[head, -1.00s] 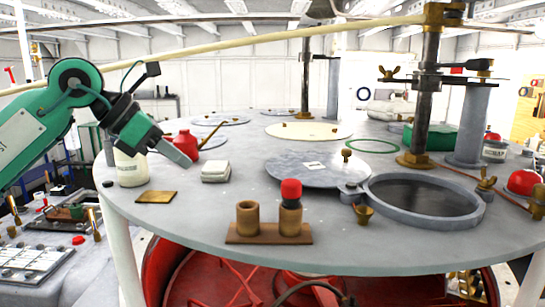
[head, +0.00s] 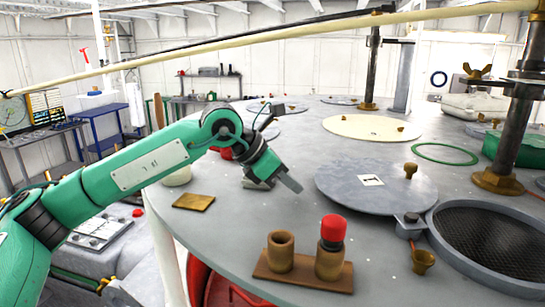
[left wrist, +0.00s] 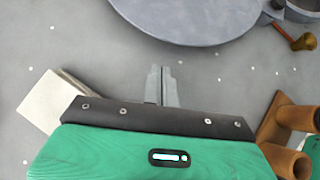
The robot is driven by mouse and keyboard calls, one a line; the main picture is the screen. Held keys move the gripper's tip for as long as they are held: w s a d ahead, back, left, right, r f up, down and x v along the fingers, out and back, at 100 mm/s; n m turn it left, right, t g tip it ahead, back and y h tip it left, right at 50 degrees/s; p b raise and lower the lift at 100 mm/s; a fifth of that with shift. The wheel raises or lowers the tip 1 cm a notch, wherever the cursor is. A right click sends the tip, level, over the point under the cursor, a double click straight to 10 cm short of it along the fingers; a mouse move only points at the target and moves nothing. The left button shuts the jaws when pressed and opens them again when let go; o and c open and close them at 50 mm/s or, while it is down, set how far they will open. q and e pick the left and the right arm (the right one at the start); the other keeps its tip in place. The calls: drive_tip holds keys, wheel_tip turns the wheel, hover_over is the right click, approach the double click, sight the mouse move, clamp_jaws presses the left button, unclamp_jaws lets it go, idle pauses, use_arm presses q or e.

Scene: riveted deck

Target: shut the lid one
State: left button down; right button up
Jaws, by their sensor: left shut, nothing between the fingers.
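The grey round lid (head: 340,192) lies flat on the deck, swung out to the left of its ring-shaped opening (head: 436,232). It has a small pale label (head: 371,180) and a brass knob (head: 410,170). A hinge lug joins it to the ring. The opening is uncovered and shows a dark mesh. My left gripper (head: 292,185) is shut and empty, just left of the lid's edge and apart from it. In the left wrist view its fingertips (left wrist: 163,72) point toward the lid's edge (left wrist: 190,35). My right gripper is not in view.
A wooden block with two brown cups (head: 281,252), one red-topped, stands in front of the lid. A brass plate (head: 194,202) lies at left. A pale block (left wrist: 42,102) sits beside my gripper. A dark post (head: 512,130) stands behind the opening.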

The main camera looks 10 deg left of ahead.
use_arm(q)
drive_tip(key=shift+w+d+r+p, duration=0.3)
drive_tip(key=shift+d+r, duration=0.1)
drive_tip(key=shift+d, duration=0.15)
drive_tip(key=shift+w+d, duration=0.1)
drive_tip(key=shift+d, duration=0.2)
drive_tip(key=shift+w+d+f+p, duration=0.2)
drive_tip(key=shift+w+d+p, duration=0.1)
drive_tip(key=shift+d+p, duration=0.15)
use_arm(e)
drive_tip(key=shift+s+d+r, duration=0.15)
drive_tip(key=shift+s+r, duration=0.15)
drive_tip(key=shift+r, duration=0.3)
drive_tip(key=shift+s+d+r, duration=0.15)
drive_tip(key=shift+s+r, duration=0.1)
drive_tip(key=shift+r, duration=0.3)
